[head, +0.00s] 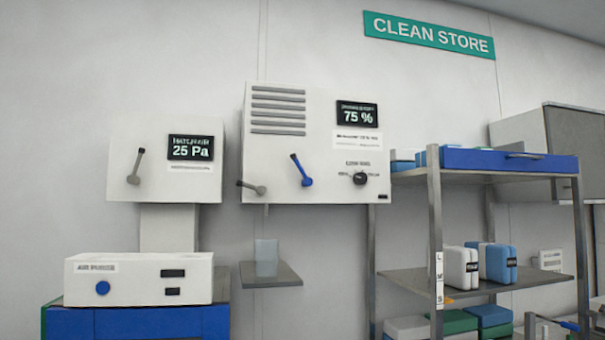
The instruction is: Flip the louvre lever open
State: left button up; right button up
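A white wall panel (317,130) carries several grey louvre slats (278,110) at its upper left. Below the slats, a grey lever (252,187) lies nearly flat, its dark knob at the left end. To its right, a blue lever (302,171) slants up to the left, with a dark tip. I cannot tell from labels which one is the louvre lever. A smaller white box (165,160) to the left has a grey lever (136,167) standing nearly upright. Neither of my grippers is in view.
The panel has a 75 % display (357,114) and a black knob (360,178). Below is a small shelf (284,280) with a translucent container (266,257). A white device (138,282) sits on a blue cabinet (150,325) at lower left. A storage rack (435,225) stands right.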

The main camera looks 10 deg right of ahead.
aim_at(306, 183)
jog(key=i+j, duration=0.15)
jog(key=j, duration=0.2)
jog(key=i+j, duration=0.15)
jog(key=j, duration=0.25)
jog(key=i+j+z, duration=0.1)
jog(key=j, duration=0.25)
jog(key=i+j, duration=0.2)
jog(key=j, duration=0.2)
